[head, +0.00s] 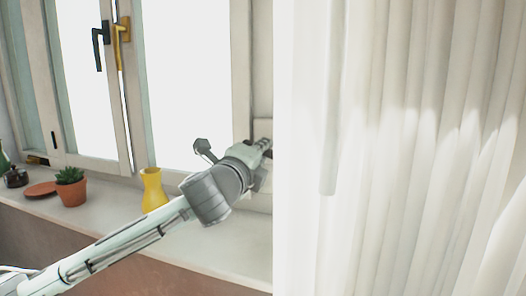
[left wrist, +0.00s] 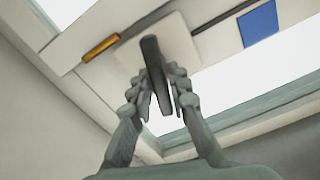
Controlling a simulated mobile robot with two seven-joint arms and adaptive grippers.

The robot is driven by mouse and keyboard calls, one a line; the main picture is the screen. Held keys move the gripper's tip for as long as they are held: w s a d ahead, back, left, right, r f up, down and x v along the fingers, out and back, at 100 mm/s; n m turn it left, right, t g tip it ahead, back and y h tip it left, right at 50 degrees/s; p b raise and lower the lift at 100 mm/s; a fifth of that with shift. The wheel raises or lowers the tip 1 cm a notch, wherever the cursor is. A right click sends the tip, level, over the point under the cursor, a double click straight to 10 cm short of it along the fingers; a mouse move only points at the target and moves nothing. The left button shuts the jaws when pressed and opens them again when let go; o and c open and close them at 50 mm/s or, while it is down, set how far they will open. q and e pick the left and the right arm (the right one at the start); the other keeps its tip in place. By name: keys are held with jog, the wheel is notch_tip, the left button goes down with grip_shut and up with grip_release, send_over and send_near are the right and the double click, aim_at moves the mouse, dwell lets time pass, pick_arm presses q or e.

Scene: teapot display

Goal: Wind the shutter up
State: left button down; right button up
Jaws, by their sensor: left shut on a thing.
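My left gripper (head: 263,146) is at the right side of the window frame, beside the edge of the white curtain. In the left wrist view the left gripper (left wrist: 162,92) is shut on a dark grey bar-shaped handle (left wrist: 152,55), with a finger on each side of it. The handle stands out from a pale square plate (left wrist: 178,38) on the wall or frame. In the head view the handle is hidden behind the gripper. No shutter slats can be made out; the window panes (head: 185,85) are bright white. My right gripper is in neither view.
A white curtain (head: 410,150) fills the right half of the head view. On the sill (head: 110,213) stand a yellow vase (head: 153,188), a potted succulent (head: 71,188) and a small dark pot (head: 16,177). Window handles, black (head: 98,45) and yellow (head: 121,32), are at upper left.

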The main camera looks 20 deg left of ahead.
pick_arm(q)
jog(key=shift+f+m, duration=0.1)
jog(key=shift+m, duration=0.7)
jog(key=c, duration=1.5)
grip_release()
jog(key=shift+s, duration=0.1)
jog(key=s, duration=0.7)
jog(key=shift+s+a, duration=0.15)
jog(key=shift+s, duration=0.05)
